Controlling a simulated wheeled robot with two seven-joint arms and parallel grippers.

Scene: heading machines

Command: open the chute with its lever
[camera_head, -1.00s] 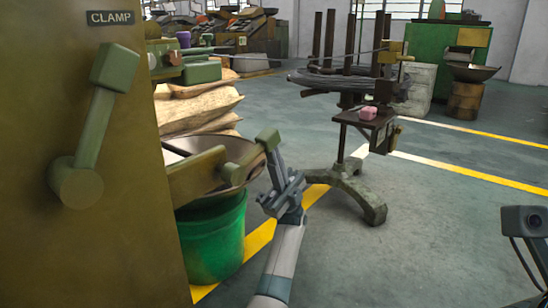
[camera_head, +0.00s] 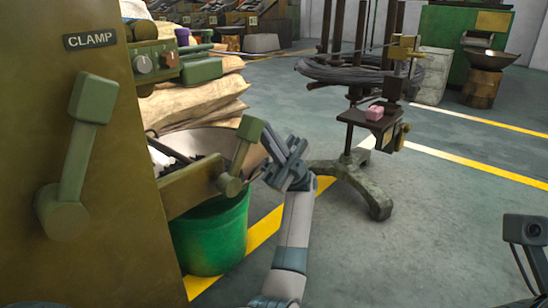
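The chute's olive trough (camera_head: 192,189) sticks out from the machine's side above a green bucket. Its lever (camera_head: 239,160) has a green block knob (camera_head: 250,128) and a round pivot near the trough's outer end. The lever stands up, leaning slightly right. My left gripper (camera_head: 285,150) is just right of the lever, its fingers apart, with nothing seen between them. A small gap shows between it and the knob.
A larger lever (camera_head: 75,175) sits on the machine panel under the CLAMP sign (camera_head: 90,39). The green bucket (camera_head: 212,238) stands below the trough. A wire-coil stand (camera_head: 365,180) is behind my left arm.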

